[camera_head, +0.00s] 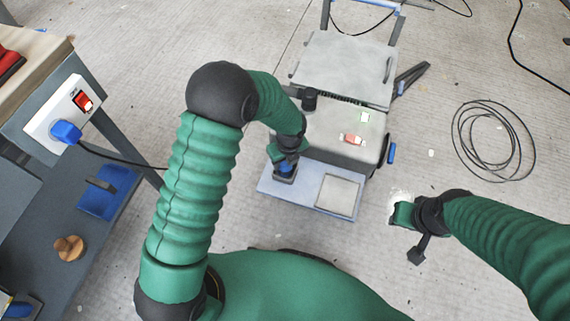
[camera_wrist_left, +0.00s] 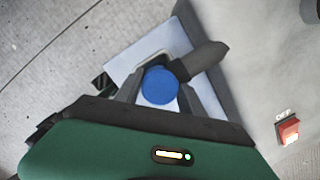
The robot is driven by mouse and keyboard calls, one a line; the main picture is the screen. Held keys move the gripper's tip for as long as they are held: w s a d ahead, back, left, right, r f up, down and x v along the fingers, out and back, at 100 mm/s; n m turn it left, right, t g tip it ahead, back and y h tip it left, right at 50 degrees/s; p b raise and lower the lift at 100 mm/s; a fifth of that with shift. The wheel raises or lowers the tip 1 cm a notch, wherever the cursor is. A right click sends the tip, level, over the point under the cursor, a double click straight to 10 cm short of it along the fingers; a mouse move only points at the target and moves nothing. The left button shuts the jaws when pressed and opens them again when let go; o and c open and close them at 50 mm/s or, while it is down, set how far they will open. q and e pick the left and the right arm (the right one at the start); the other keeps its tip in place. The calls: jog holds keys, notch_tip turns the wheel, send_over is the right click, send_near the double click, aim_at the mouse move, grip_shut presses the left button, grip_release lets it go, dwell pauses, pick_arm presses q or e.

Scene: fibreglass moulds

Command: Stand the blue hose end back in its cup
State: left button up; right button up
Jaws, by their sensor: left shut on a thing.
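The blue hose end (camera_head: 286,167) is at my left gripper (camera_head: 286,160), over the pale blue shelf of the grey machine. In the left wrist view its round blue face (camera_wrist_left: 160,86) sits between the two fingers of my left gripper (camera_wrist_left: 160,98), which is shut on it. A dark curved hose piece (camera_wrist_left: 205,59) runs off beside it. A dark piece (camera_head: 285,178) lies just under the blue part; I cannot tell whether it is the cup or whether the hose end is inside it. My right gripper (camera_head: 406,230) is over the floor, apart from the machine; its opening is unclear.
The grey machine (camera_head: 335,128) carries a red switch (camera_head: 352,140), also in the left wrist view (camera_wrist_left: 288,131). The pale blue shelf (camera_head: 310,200) has a grey square pad (camera_head: 338,195). A coiled black cable (camera_head: 493,140) lies right. A workbench (camera_head: 45,190) stands left.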

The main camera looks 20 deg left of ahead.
pick_arm(q)
jog(key=shift+f, duration=0.4)
jog(key=shift+c, duration=0.6)
jog(key=o, duration=1.3)
jog(key=shift+f, duration=0.15)
pick_arm(e)
jog(key=shift+f, duration=0.3)
